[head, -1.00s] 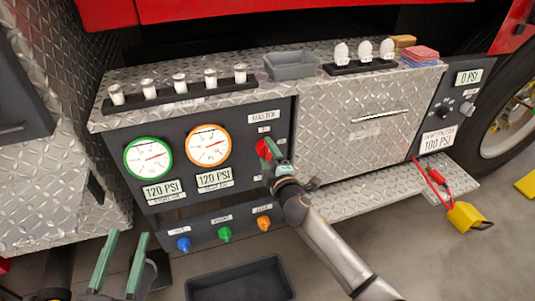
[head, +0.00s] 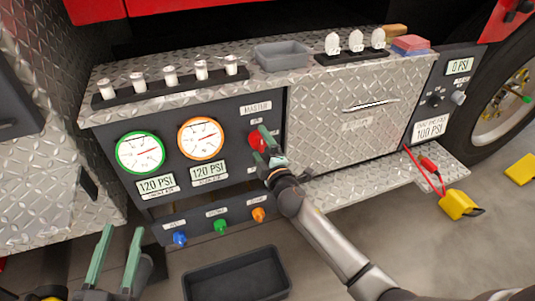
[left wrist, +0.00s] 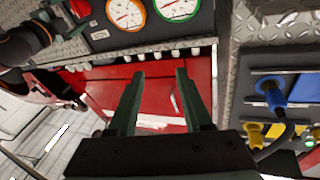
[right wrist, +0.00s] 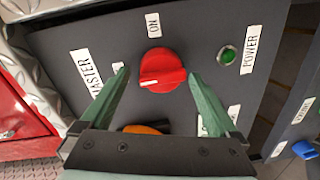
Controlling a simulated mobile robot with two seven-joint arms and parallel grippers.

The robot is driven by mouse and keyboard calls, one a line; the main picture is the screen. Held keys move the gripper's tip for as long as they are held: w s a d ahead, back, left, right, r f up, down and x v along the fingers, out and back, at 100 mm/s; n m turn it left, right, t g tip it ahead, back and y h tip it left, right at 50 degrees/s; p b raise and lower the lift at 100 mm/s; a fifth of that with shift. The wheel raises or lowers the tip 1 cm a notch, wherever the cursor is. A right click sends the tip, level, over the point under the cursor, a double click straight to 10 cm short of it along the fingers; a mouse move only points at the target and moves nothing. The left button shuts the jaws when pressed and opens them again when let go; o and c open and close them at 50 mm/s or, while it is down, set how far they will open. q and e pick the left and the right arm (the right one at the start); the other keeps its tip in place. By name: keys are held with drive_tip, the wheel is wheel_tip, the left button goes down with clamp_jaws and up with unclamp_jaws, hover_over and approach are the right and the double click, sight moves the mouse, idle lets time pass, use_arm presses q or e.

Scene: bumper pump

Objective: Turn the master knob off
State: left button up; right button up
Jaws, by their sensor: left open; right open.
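The red master knob (head: 256,139) sits on the dark panel under the MASTER label; it also shows in the right wrist view (right wrist: 162,69), with a short white mark on its lower left edge. An ON label (right wrist: 153,25) is above it there. My right gripper (right wrist: 157,77) is open, its green fingertips on either side of the knob; I cannot tell whether they touch it. In the head view my right gripper (head: 270,142) partly covers the knob. My left gripper (head: 121,230) is open and empty at the lower left, away from the panel.
A green-rimmed gauge (head: 140,153) and an orange-rimmed gauge (head: 201,138) are left of the knob. A green POWER light (right wrist: 227,56) is near it. Blue, green and orange knobs (head: 259,215) line the lower strip. A black tray (head: 190,289) lies below.

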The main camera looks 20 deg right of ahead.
drive_tip(key=s, duration=0.3)
drive_tip(key=s+p, duration=0.1)
drive_tip(key=s, duration=0.1)
drive_tip(key=shift+s+d+r, duration=0.15)
drive_tip(key=shift+s+r, duration=0.05)
drive_tip(key=shift+r, duration=0.1)
use_arm(q)
wheel_tip(320, 180, down, 11)
drive_tip(key=s+n+g+y, duration=0.1)
drive_tip(key=n+g+y, duration=0.1)
drive_tip(key=g, duration=0.2)
drive_tip(key=shift+s+a+f+g+p, duration=0.2)
drive_tip(key=shift+s+a+g+p, duration=0.05)
drive_tip(key=shift+g+p, duration=0.15)
use_arm(e)
approach(261, 145)
drive_tip(key=shift+s, duration=1.2)
